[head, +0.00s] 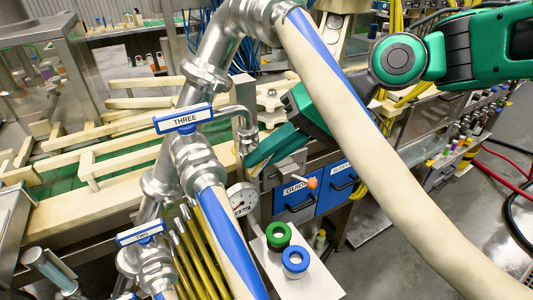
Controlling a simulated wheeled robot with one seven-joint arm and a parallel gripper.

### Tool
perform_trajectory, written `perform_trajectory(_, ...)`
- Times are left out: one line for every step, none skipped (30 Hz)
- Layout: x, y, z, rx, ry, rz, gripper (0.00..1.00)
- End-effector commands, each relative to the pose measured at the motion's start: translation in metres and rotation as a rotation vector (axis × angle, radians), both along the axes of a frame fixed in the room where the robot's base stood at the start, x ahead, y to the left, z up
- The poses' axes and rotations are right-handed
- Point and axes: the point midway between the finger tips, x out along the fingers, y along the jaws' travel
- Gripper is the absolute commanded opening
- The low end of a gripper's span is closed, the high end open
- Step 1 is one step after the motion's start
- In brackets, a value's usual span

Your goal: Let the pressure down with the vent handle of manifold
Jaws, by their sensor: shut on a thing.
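The manifold (205,78) is a bright metal pipe running down the left middle, with a thin bent vent pipe (240,112) and a round pressure gauge (241,198). A blue valve handle labelled THREE (184,118) sits on it, and one labelled TWO (142,233) is lower left. My green arm reaches in from the upper right and passes behind the thick hose. My gripper (254,160) is beside the vent pipe, shut on the vent handle. The handle is mostly hidden there. The gauge reading is too small to tell.
A thick cream hose with a blue stripe (375,150) crosses in front of my arm. Blue drawers (294,200) and an orange knob (312,183) are right of the gauge.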

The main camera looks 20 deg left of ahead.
Motion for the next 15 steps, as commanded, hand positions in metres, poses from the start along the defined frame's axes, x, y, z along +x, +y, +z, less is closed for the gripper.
perform_trajectory(0.0011, -0.001, -0.0007, -0.015, -0.016, -0.003, 0.0)
perform_trajectory(0.0009, -0.001, -0.0005, -0.023, -0.025, -0.003, 0.0)
perform_trajectory(0.0013, -0.001, 0.0, -0.036, -0.043, -0.004, 0.0)
perform_trajectory(0.001, -0.0011, 0.0002, -0.047, -0.056, -0.003, 0.0)
perform_trajectory(0.0007, -0.0011, 0.0, -0.06, -0.072, -0.002, 0.0)
perform_trajectory(0.0006, -0.001, 0.0, -0.076, -0.094, -0.003, 0.0)
perform_trajectory(0.0004, -0.0011, -0.0001, -0.092, -0.112, -0.003, 0.0)
perform_trajectory(-0.0001, -0.0008, 0.0003, -0.107, -0.131, -0.002, 0.0)
perform_trajectory(-0.0003, -0.0008, 0.0004, -0.128, -0.157, -0.002, 0.0)
perform_trajectory(-0.0005, -0.0006, 0.0005, -0.144, -0.178, -0.001, 0.0)
perform_trajectory(-0.0005, -0.0006, 0.0006, -0.161, -0.199, -0.001, 0.0)
perform_trajectory(-0.0008, -0.0006, 0.0008, -0.183, -0.226, -0.001, 0.0)
perform_trajectory(-0.0008, -0.0007, 0.0007, -0.199, -0.246, -0.001, 0.0)
perform_trajectory(-0.0013, -0.0005, 0.0004, -0.216, -0.265, -0.001, 0.0)
perform_trajectory(-0.0016, -0.0004, 0.0002, -0.236, -0.29, 0.0, 0.0)
